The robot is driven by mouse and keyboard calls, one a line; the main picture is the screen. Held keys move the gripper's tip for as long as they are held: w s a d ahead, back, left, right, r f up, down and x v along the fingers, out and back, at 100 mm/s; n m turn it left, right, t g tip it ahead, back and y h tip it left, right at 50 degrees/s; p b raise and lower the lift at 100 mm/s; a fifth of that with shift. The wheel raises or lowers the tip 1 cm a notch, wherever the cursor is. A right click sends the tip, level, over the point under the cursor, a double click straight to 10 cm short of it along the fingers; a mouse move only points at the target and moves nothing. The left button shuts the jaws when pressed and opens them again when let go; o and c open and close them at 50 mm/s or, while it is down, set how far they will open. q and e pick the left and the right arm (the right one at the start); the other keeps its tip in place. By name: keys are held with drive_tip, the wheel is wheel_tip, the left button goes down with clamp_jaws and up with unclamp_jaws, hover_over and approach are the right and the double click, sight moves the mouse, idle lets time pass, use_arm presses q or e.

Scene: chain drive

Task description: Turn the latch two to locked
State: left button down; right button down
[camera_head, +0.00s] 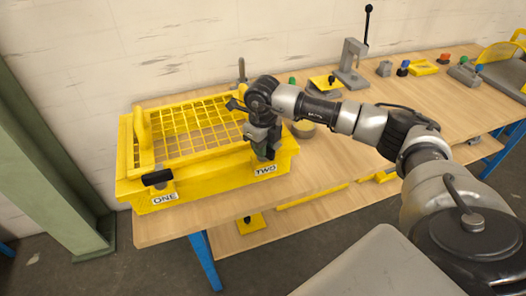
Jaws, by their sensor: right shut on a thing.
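A yellow box with a mesh lid (202,128) stands at the left end of the wooden bench, its lid lying down on it. Latch one (157,178), a black handle above the label ONE (164,198), lies roughly level at the front left. Latch two is at the front right, above the label TWO (266,169); my right gripper (264,150) covers most of it, so its angle cannot be made out. The right gripper points down and is shut on latch two. My left gripper does not show.
The wooden bench (335,175) has free room right of the box. A grey lever press (352,65) stands behind my right arm. Small coloured parts (403,68) and a yellow guard (505,65) sit farther right. A green post (45,150) stands at the left.

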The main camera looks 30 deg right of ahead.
drive_tip(key=n+b, duration=0.4)
drive_tip(key=n, duration=0.2)
drive_tip(key=shift+f+n, duration=0.1)
drive_tip(key=shift+n, duration=0.2)
drive_tip(key=n+b, duration=0.1)
drive_tip(key=n, duration=0.2)
drive_tip(key=shift+b, duration=0.4)
drive_tip(key=shift+n+b, duration=0.5)
drive_tip(key=shift+n, duration=0.8)
drive_tip(key=shift+w+r, duration=0.1)
drive_tip(key=shift+r, duration=0.1)
drive_tip(key=c, duration=1)
unclamp_jaws()
drive_tip(key=shift+c, duration=0.2)
wheel_tip(320, 180, up, 11)
drive_tip(key=b, duration=0.1)
drive_tip(key=shift+f, duration=0.15)
